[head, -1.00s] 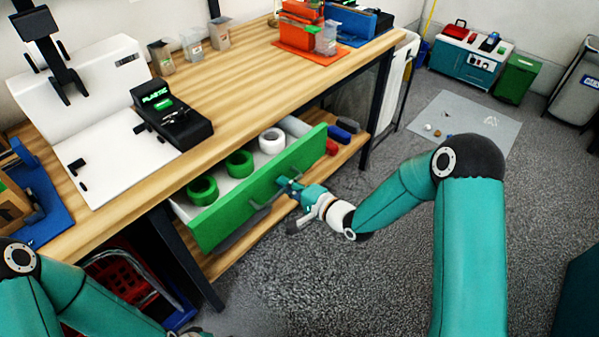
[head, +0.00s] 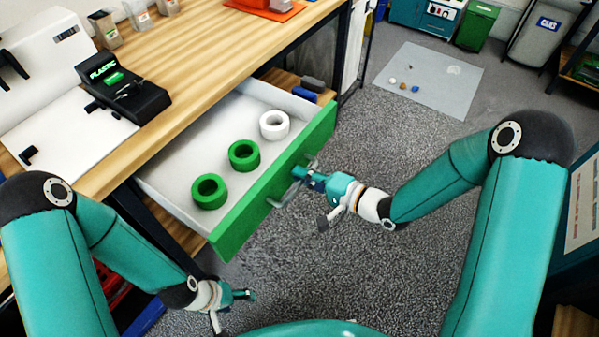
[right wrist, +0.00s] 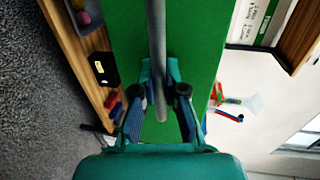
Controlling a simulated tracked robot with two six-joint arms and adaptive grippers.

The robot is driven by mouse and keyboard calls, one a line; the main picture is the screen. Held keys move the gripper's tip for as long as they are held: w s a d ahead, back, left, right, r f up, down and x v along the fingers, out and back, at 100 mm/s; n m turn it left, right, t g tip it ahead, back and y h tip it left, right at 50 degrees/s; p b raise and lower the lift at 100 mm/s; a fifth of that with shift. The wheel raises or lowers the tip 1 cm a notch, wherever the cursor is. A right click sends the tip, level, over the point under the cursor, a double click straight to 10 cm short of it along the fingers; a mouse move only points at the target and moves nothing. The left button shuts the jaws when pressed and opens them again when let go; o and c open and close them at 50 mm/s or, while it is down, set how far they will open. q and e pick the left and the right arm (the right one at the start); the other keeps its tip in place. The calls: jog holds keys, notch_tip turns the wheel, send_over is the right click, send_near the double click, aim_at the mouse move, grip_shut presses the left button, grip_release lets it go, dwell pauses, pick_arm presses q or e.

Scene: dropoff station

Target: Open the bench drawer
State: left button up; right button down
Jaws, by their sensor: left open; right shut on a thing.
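The bench drawer (head: 262,207) has a green front and a light grey inside, and it stands well out from under the wooden bench top. Two green rolls and one white roll (head: 274,125) lie in it. My right gripper (head: 303,177) is at the drawer's handle (head: 285,194) and is shut on its grey bar. In the right wrist view the bar (right wrist: 158,60) runs between the fingers (right wrist: 160,103) against the green front. My left gripper (head: 243,296) is open and empty, low over the floor in front of the bench.
The bench top (head: 205,75) carries a black device labelled PLASTIC (head: 122,88) and several small containers. A lower shelf is under the drawer. A grey mat (head: 428,80) with small objects lies on the floor behind.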

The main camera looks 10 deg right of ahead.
jog(key=shift+s+a+f, duration=0.2)
jog(key=shift+s, duration=0.05)
jog(key=c, duration=1.2)
grip_release()
jog(key=shift+w+r, duration=0.1)
jog(key=shift+d, duration=0.1)
jog(key=v, duration=1.2)
